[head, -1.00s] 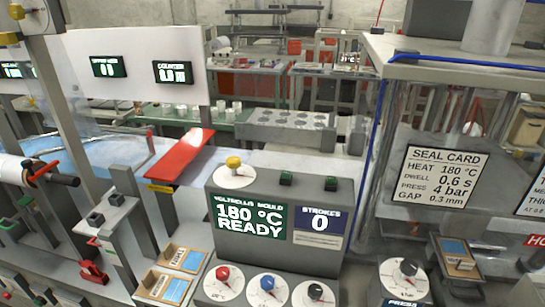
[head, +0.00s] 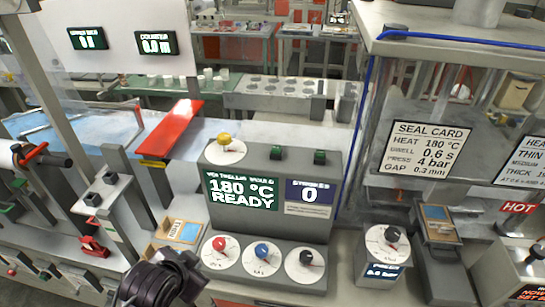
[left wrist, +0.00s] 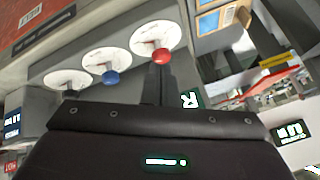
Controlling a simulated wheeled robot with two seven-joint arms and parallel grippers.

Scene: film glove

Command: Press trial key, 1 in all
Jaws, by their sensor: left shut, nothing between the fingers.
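The grey console shows a green screen (head: 242,190) reading 180 °C READY and a STROKES screen (head: 310,197) reading 0. Two small dark green keys stand on its top, a left key (head: 276,152) and a right key (head: 320,157). No label that I can read marks either as the trial key. My left gripper (head: 172,275) is low in the head view, left of and below the console's dials, apart from both keys. In the left wrist view its fingers (left wrist: 159,82) are shut and empty, their tips appearing just below the red knob (left wrist: 162,56). My right gripper is not in view.
Red (head: 219,243), blue (head: 262,251) and black (head: 306,257) knobs line the console's front. A yellow knob (head: 224,139) sits at its top left. A red slanted bar (head: 171,130) stands to the left. The press with its seal card (head: 425,147) stands to the right.

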